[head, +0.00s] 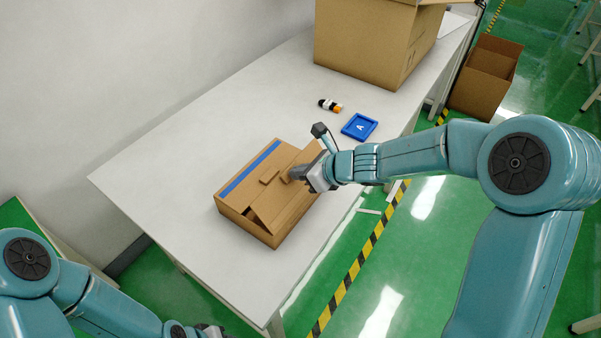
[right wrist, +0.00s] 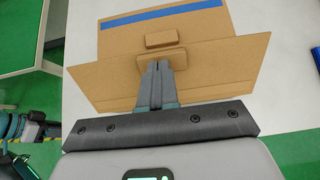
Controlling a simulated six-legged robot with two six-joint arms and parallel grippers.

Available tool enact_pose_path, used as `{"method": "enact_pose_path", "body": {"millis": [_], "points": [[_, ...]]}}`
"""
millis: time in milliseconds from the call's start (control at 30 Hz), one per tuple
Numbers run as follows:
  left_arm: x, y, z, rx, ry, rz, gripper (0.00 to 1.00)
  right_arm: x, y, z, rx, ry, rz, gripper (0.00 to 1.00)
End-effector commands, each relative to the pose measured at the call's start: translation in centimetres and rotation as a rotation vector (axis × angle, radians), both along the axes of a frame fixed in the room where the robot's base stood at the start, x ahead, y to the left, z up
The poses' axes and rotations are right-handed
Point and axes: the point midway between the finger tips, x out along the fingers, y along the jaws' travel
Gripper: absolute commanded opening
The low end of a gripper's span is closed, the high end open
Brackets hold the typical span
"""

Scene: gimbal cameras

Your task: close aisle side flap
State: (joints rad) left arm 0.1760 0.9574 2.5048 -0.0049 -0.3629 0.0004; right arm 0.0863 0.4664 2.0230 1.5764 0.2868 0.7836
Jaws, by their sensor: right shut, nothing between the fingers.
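A brown cardboard box (head: 232,206) sits on the white table, with a strip of blue tape along its wall-side flap (head: 250,166). The aisle side flap (head: 292,203) appears tilted, not flat; an opening shows below its near end. In the right wrist view the aisle side flap (right wrist: 105,79) spans the box, with a small cardboard block at its edge (right wrist: 182,56). My right gripper (head: 290,177) is shut and empty, its fingertips (right wrist: 157,66) at that block, touching or very close. My left gripper (head: 212,330) is partly cut off at the bottom edge, away from the box.
A blue tray (head: 359,127) and a small black, white and orange item (head: 330,105) lie beyond the box. A large carton (head: 365,45) stands at the table's far end. An open carton (head: 485,78) is on the floor. The table's near-left area is clear.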

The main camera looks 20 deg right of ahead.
Motion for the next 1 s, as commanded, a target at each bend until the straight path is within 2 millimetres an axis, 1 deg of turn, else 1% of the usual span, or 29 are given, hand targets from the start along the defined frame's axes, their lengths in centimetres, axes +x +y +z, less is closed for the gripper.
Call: {"method": "enact_pose_path", "body": {"millis": [367, 633, 767, 1000], "points": [[0.0, 0.0, 0.0, 0.0, 0.0, 0.0, 0.38, 0.1, 0.1, 0.0, 0.0, 0.0, 0.0, 0.0], [0.0, 0.0, -0.3, 0.0, 0.0, 0.0, 0.38, 0.6, 0.4, -0.2, -0.001, 0.0, 0.001, 0.0], [0.0, 0.0, -0.5, 0.0, 0.0, 0.0, 0.38, 1.1, 0.8, -0.5, -0.001, -0.001, 0.001, 0.0], [0.0, 0.0, -1.4, 0.0, 0.0, 0.0, 0.38, 2.5, 2.0, -1.4, -0.001, 0.0, 0.002, 0.0]]}}
